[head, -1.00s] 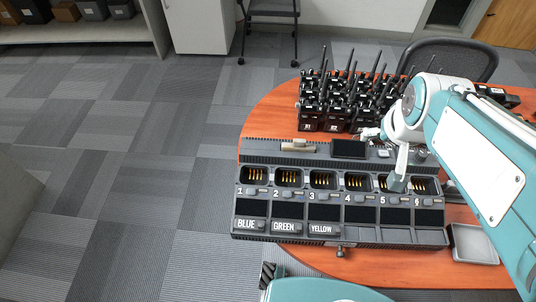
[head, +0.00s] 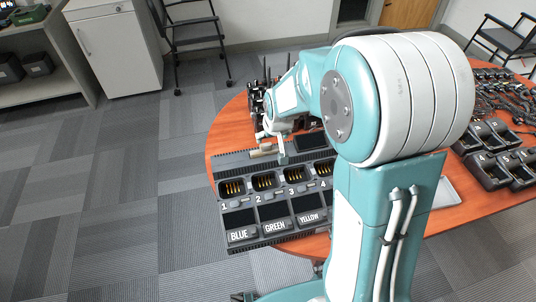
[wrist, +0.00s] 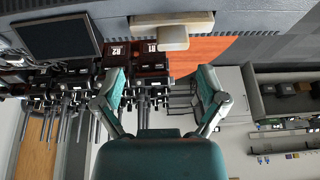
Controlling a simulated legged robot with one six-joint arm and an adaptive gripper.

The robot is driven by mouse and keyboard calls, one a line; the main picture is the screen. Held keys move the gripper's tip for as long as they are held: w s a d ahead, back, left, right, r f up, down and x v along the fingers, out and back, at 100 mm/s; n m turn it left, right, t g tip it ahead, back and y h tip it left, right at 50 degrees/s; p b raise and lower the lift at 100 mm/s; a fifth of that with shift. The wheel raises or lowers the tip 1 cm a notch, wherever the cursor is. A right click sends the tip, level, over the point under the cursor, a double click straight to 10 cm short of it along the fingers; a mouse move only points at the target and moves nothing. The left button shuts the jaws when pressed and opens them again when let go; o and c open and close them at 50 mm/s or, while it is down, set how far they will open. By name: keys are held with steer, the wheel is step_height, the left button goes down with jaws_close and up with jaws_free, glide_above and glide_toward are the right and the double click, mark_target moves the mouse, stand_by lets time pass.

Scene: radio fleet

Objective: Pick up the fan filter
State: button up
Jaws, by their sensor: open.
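A small beige piece with a raised block, which I take for the fan filter (head: 262,150), lies on the rear top of the charger bank (head: 240,219). In the wrist view the fan filter (wrist: 172,28) shows at the top, beyond the fingertips, with the raised block towards me. My gripper (head: 272,146) is just over the rear of the bank, close to the filter in the head view. In the wrist view my gripper (wrist: 160,82) is open, its two fingers spread wide, with nothing between them in contact. The filter is partly hidden by my gripper in the head view.
Several black radios (head: 255,103) with upright antennas stand behind the bank; they appear inverted in the wrist view (wrist: 116,52). A dark display panel (wrist: 58,37) is beside the filter. More chargers (head: 495,155) are on the right of the orange table (head: 216,135). My arm hides much of the table.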

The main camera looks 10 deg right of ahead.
mark_target(265, 145)
steer(key=shift+w+a+f, duration=0.1)
steer(key=shift+a+f, duration=0.2)
steer(key=a+f, duration=0.1)
steer(key=w+a+f, duration=0.1)
steer(key=f, duration=0.1)
steer(key=shift+w, duration=0.15)
steer(key=shift+w+d+f, duration=0.15)
steer(key=shift+w+f, duration=0.05)
steer(key=shift+f, duration=0.2)
steer(key=shift+w+d+f, duration=0.15)
steer(key=shift+f, duration=0.2)
steer(key=shift+d+f, duration=0.1)
steer(key=shift+d, duration=0.5)
steer(key=shift+a, duration=0.55)
steer(key=c, duration=1.2)
